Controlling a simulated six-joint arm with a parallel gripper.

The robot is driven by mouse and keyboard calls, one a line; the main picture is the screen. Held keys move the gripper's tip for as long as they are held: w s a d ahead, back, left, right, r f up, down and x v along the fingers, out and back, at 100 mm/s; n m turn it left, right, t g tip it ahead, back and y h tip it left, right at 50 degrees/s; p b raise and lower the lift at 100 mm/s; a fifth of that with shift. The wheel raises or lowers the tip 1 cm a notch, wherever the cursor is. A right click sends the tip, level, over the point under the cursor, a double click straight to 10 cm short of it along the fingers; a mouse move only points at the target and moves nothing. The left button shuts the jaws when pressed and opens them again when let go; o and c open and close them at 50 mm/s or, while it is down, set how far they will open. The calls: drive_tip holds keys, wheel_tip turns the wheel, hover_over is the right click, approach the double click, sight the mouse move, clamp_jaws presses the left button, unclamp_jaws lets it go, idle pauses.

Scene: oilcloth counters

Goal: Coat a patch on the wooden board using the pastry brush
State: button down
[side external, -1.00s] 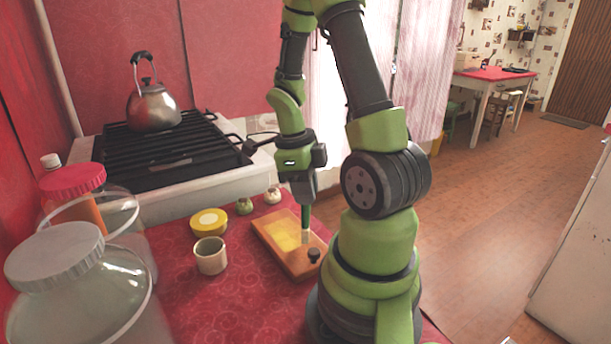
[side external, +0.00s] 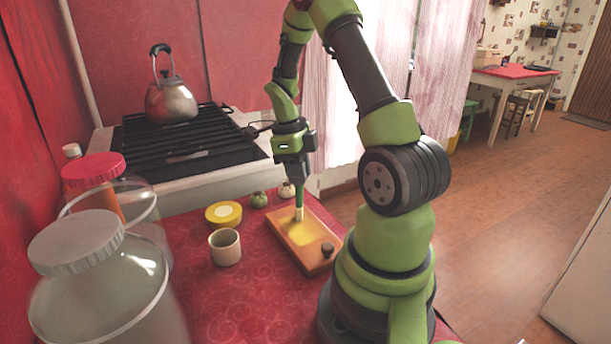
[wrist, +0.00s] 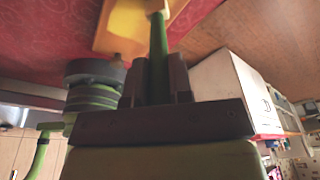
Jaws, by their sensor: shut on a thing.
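The wooden board (side external: 284,243) lies on the red counter, with a shiny yellow patch (side external: 312,238) on its top. My gripper (side external: 297,178) points down over the board's far end and is shut on the pastry brush (side external: 299,196). The brush's green handle stands roughly upright, and its pale bristles are at the far part of the board, seemingly touching it. In the wrist view, the green brush handle (wrist: 158,48) runs out from between my gripper's fingers (wrist: 160,85) to the board (wrist: 106,32).
A dark knob (side external: 327,249) sits on the board's near right part. Large glass jars (side external: 95,285) fill the near left. A stove with a kettle (side external: 171,98) is behind.

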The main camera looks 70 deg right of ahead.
drive_tip(key=shift+s+a, duration=2.6)
drive_tip(key=shift+a, duration=0.65)
drive_tip(key=shift+w+d, duration=3.25)
drive_tip(key=shift+w, duration=1.15)
wheel_tip(320, 180, up, 8)
drive_tip(key=shift+a, duration=0.1)
